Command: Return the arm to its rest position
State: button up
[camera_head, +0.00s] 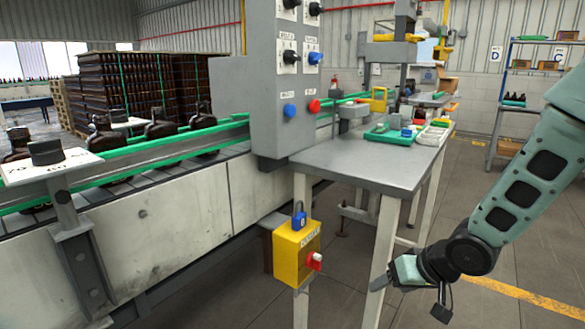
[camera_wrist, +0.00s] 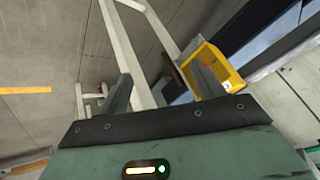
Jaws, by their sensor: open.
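My arm (camera_head: 520,190) comes in from the right edge in the camera_head view and bends down. My gripper (camera_head: 378,284) is low, beside the front leg of the grey table and below its top. In the wrist view my gripper (camera_wrist: 160,92) shows two dark fingers spread apart with nothing between them. Past the fingers are pale table legs and the floor.
The grey table (camera_head: 370,165) holds a green tray (camera_head: 392,134). A yellow lockout box (camera_head: 297,252) with a red knob hangs under the control panel (camera_head: 285,85). The conveyor (camera_head: 180,225) carries dark bottles at left. A blue shelf (camera_head: 498,125) stands at back right. Floor (camera_head: 500,265) is clear at right.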

jog(key=s+a+r+n+g+h, duration=0.1)
jog(key=s+a+r+n+g, duration=0.2)
jog(key=s, duration=0.6)
jog(key=s+a+r+n+g+h, duration=0.15)
jog(key=s+r, duration=0.25)
jog(key=s, duration=0.5)
jog(key=s+a+r+n+g+h, duration=0.1)
jog(key=s+a+r+n, duration=0.2)
jog(key=s, duration=0.7)
notch_tip(320, 180, up, 14)
jog(key=w+m+p, duration=0.1)
jog(key=p, duration=1.3)
jog(key=shift+r, duration=0.25)
jog(key=shift+m, duration=0.25)
